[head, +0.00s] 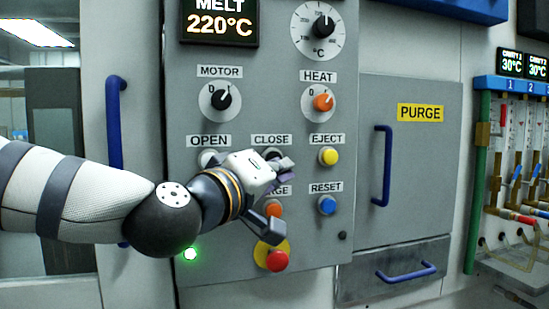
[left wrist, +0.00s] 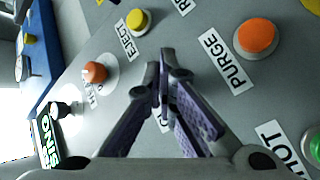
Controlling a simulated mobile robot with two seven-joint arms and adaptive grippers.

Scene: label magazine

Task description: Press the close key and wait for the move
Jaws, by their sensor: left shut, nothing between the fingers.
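The grey control panel (head: 340,215) carries a CLOSE label (head: 271,140). The close key (head: 271,153) sits just below it, and mostly my left gripper hides it. My left gripper (head: 285,169) is in front of the panel at the close key, its fingers shut and empty. In the left wrist view the gripper (left wrist: 163,78) has its two purple-padded fingers together over the panel, and they cover the key. I cannot tell whether the fingertips touch the key. My right gripper is not in view.
Close around are the yellow EJECT button (head: 328,157), blue RESET button (head: 326,205), orange PURGE button (head: 273,208) and red stop button (head: 277,260). A green lamp (head: 190,254) glows. A blue door handle (head: 382,165) stands out at right. My left arm hides part of the panel.

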